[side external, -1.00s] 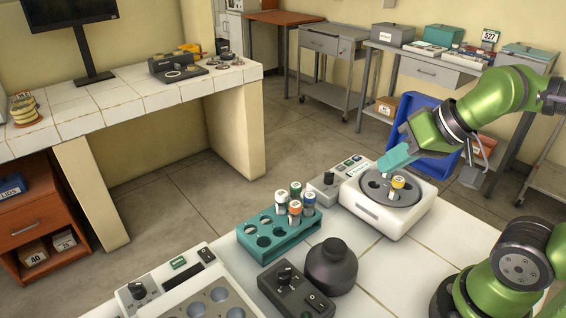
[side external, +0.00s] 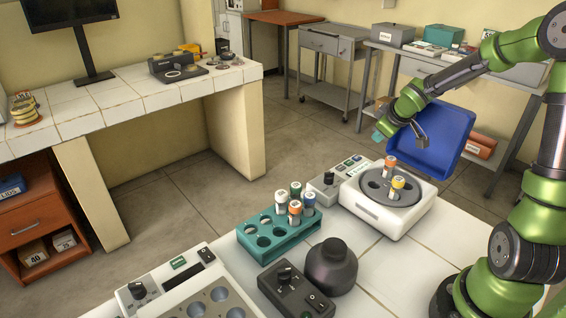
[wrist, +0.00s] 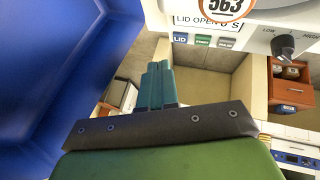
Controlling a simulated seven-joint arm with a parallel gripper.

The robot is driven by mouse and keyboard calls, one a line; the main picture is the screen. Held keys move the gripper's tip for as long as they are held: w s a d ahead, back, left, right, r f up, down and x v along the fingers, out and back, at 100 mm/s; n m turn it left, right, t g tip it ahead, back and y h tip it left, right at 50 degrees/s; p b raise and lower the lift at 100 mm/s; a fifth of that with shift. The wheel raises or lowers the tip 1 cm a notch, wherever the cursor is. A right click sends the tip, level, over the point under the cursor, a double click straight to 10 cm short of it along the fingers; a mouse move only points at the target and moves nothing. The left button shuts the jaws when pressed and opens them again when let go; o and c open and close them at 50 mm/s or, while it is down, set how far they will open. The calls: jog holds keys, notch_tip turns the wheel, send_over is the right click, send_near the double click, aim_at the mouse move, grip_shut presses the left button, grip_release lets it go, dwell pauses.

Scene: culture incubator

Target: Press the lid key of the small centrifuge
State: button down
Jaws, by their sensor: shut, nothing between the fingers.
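The small centrifuge (side external: 372,212) is a white unit on the tiled bench with its blue lid (side external: 440,135) raised. Its grey rotor holds an orange-capped tube (side external: 389,168) and a yellow-capped tube (side external: 397,185). The control panel (side external: 328,192), with a knob and small keys, is on its left. In the wrist view the blue lid key (wrist: 180,38) is beside a green key (wrist: 203,41) and a grey key (wrist: 227,44), under a "LID OPEN" display. My gripper (side external: 378,138) has teal fingers, shut and empty, above and behind the panel, apart from the keys. They also show in the wrist view (wrist: 158,66).
A teal rack (side external: 283,249) with several capped tubes stands left of the centrifuge. A black mixer (side external: 332,268) and a white block unit (side external: 180,285) are nearer the front. The raised lid (wrist: 45,70) fills the wrist view's left, close to my gripper.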

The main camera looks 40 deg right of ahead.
aim_at(358, 159)
jog(key=w+n+t, duration=0.1)
jog(key=w, duration=0.1)
jog(key=w+r+n+t, duration=0.1)
jog(key=w+r+n, duration=0.1)
jog(key=w+n, duration=0.1)
jog(key=shift+w+a+t+y, duration=0.15)
jog(key=shift+w+t+y, duration=0.15)
jog(key=shift+t, duration=0.1)
jog(key=shift+f, duration=4.4)
jog(key=shift+f, duration=0.1)
jog(key=shift+f, duration=0.3)
